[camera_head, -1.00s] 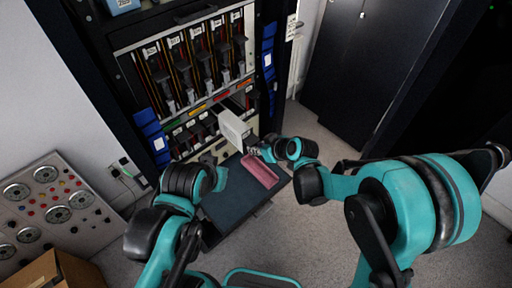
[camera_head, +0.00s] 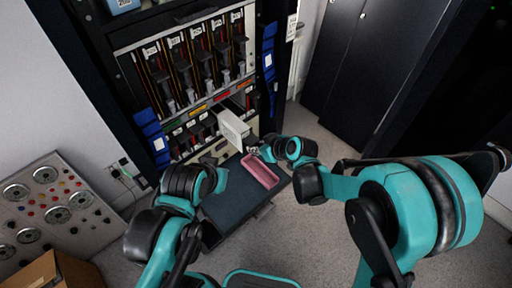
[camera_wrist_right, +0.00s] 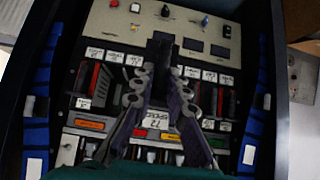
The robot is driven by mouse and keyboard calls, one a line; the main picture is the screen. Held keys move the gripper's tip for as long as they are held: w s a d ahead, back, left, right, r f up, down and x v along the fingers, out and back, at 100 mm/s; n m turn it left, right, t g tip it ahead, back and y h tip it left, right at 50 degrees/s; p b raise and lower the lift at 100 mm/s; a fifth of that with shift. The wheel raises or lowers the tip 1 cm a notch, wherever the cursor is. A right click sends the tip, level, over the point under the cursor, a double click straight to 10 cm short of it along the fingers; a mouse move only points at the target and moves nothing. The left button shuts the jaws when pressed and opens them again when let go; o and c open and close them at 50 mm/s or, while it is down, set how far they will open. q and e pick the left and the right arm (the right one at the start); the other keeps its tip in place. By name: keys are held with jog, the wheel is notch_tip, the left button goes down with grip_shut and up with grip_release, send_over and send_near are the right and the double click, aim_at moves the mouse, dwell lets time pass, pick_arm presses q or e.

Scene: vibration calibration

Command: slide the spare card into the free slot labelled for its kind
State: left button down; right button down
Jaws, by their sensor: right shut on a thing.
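The spare card (camera_head: 233,125) is a pale grey-white, box-like module at the lower row of the rack, sticking out towards me. My right gripper (camera_head: 254,149) is shut on its near end. In the right wrist view the two dark fingers (camera_wrist_right: 160,95) point into the rack, with a white label between them at their base. The lower row of slots (camera_head: 193,135) holds several dark cards with white labels, too small to read in the head view. I cannot tell how far the card is inside a slot. My left gripper (camera_head: 210,160) is mostly hidden by its own arm.
A pink tray (camera_head: 260,171) lies on a dark work surface (camera_head: 232,205) below the rack. An upper bay (camera_head: 190,62) holds several tall modules. A dial panel (camera_head: 50,205) and cardboard box (camera_head: 55,272) are at left. Floor at right is clear.

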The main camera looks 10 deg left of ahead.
aim_at(250, 139)
jog(key=shift+w+a+b, duration=0.2)
jog(key=shift+w+a, duration=0.45)
jog(key=shift+a, duration=0.3)
jog(key=shift+w+a+b, duration=0.15)
jog(key=shift+w+a, duration=0.5)
jog(key=shift+a, duration=0.25)
jog(key=shift+w+a+b, duration=0.2)
jog(key=shift+w+a, duration=0.4)
jog(key=shift+a, duration=0.2)
jog(key=shift+w+a+b, duration=0.15)
jog(key=shift+w+a, duration=0.45)
jog(key=shift+a, duration=0.2)
jog(key=shift+w+a+f+b, duration=0.1)
jog(key=shift+w+a+b, duration=0.05)
jog(key=shift+w+a, duration=0.55)
jog(key=shift+w+a+r+b, duration=0.15)
jog(key=shift+w+a, duration=0.3)
jog(key=shift+a, duration=0.5)
jog(key=shift+w+a+f+b, duration=0.2)
jog(key=shift+w+a, duration=0.4)
jog(key=shift+a, duration=0.2)
jog(key=shift+w+a, duration=0.65)
jog(key=shift+a, duration=0.2)
jog(key=shift+w+a+b, duration=0.25)
jog(key=shift+a+b, duration=0.05)
jog(key=shift+a, duration=0.1)
